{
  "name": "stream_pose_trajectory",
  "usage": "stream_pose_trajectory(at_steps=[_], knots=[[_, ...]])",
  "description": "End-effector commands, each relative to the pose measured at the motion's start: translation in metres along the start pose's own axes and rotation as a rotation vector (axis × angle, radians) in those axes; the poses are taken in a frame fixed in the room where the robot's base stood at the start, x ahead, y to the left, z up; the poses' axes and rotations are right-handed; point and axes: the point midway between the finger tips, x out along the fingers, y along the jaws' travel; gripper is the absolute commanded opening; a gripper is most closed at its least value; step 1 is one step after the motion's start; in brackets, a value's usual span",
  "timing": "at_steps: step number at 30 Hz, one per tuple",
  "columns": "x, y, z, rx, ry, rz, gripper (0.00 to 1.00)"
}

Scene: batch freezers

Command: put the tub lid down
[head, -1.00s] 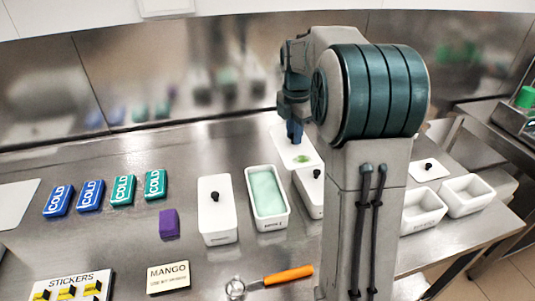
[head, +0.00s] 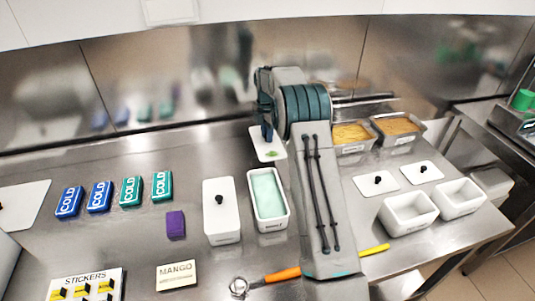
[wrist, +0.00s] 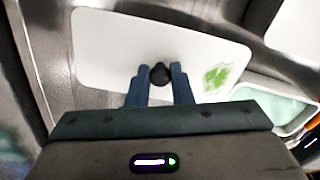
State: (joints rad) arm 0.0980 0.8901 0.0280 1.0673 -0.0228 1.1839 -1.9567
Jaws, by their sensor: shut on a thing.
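The tub lid (head: 277,148) is a white rounded rectangle with a green leaf mark and a black knob. In the wrist view the lid (wrist: 110,45) lies flat across the top, with the leaf mark right of the knob. My gripper (wrist: 160,76) has its two blue fingers shut on the black knob. In the head view my gripper (head: 268,133) is at the lid, behind the open tub (head: 284,205) of pale green contents. I cannot tell whether the lid touches the counter. My arm hides the area right of the open tub.
A lidded white tub (head: 222,225) stands left of the open one. Two empty white tubs (head: 408,228) and two loose lids (head: 376,188) are at right. Filled metal pans (head: 352,148) stand behind. Cold packs (head: 131,191) and a purple block (head: 176,224) lie left. The back-left counter is clear.

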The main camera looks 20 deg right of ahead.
Motion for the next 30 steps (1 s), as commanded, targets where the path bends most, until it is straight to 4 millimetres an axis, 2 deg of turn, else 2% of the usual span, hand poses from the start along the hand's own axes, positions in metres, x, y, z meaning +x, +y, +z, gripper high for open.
stream_pose_trajectory(at_steps=[3,6,11,18,29,30], knots=[[0.022,-0.001,-0.001,0.000,0.002,-0.005,0.00],[0.036,-0.001,0.000,0.000,0.000,-0.003,0.00],[0.047,-0.001,0.000,0.000,0.000,-0.002,0.00],[0.078,-0.001,0.000,0.000,0.000,-0.003,0.00],[0.085,-0.001,0.000,0.000,0.000,0.000,0.00],[0.084,-0.001,0.000,0.000,0.000,0.000,0.25]])
